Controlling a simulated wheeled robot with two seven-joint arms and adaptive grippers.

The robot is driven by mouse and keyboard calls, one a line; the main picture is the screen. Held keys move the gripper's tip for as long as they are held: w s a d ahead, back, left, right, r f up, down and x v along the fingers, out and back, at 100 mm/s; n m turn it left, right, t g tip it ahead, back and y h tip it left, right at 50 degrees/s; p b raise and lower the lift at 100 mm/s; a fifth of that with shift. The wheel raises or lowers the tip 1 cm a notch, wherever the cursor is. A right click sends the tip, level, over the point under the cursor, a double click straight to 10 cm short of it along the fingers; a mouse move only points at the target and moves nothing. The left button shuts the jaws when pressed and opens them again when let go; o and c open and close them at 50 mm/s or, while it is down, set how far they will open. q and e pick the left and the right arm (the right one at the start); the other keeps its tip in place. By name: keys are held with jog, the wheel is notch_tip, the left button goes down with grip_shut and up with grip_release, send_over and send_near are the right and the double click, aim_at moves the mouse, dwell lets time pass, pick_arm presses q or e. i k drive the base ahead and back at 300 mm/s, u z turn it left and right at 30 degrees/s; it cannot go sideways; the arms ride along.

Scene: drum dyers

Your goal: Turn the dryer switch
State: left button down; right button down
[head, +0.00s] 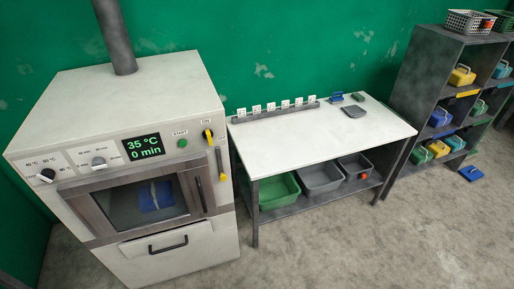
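The dryer (150,90) is a white machine at the left with a grey pipe on top. Its switch (208,134) is a small yellow and dark lever at the right end of the front panel, just below an "ON" label. A green start button (182,143) sits left of it. The display (143,147) reads 35 °C and 0 min. Two dials are on the panel, a black one (47,175) and a light one (99,162). The door (140,203) looks shut, with something blue behind its window. Neither of my grippers is in view.
A white-topped table (330,133) stands right of the dryer, with a rack of tags at its back and green and grey bins below. A dark shelf (419,97) with coloured containers is at the right. The floor (380,235) in front is clear.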

aim_at(208, 134)
jog(key=z, duration=0.15)
jog(key=i, duration=1.05)
jog(key=u, duration=0.6)
